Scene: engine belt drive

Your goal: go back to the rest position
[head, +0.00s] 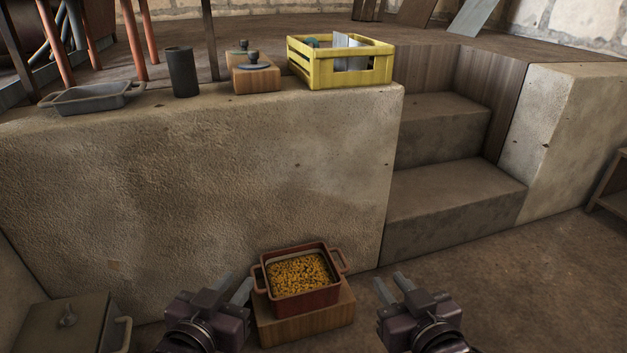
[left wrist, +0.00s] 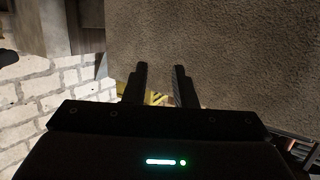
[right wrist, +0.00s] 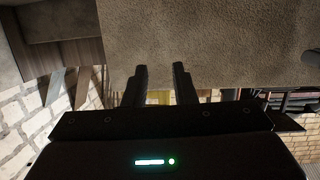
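My left gripper (head: 228,291) is low in the head view, left of a red two-handled pot. Its two fingers stand apart with nothing between them, as the left wrist view (left wrist: 160,88) also shows. My right gripper (head: 392,287) is to the right of the pot. Its fingers are also apart and empty, as seen in the right wrist view (right wrist: 160,86). Neither gripper appears to touch anything. The lower parts of both arms are cut off by the frame edge.
The red pot (head: 300,276) of yellow-orange pieces stands on a wooden block (head: 305,325) between my grippers. A stone ledge (head: 200,190) rises ahead, bearing a grey tray (head: 93,98), a dark cylinder (head: 182,72) and a yellow crate (head: 341,78). Steps (head: 455,190) are at right. A lidded box (head: 65,325) is at lower left.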

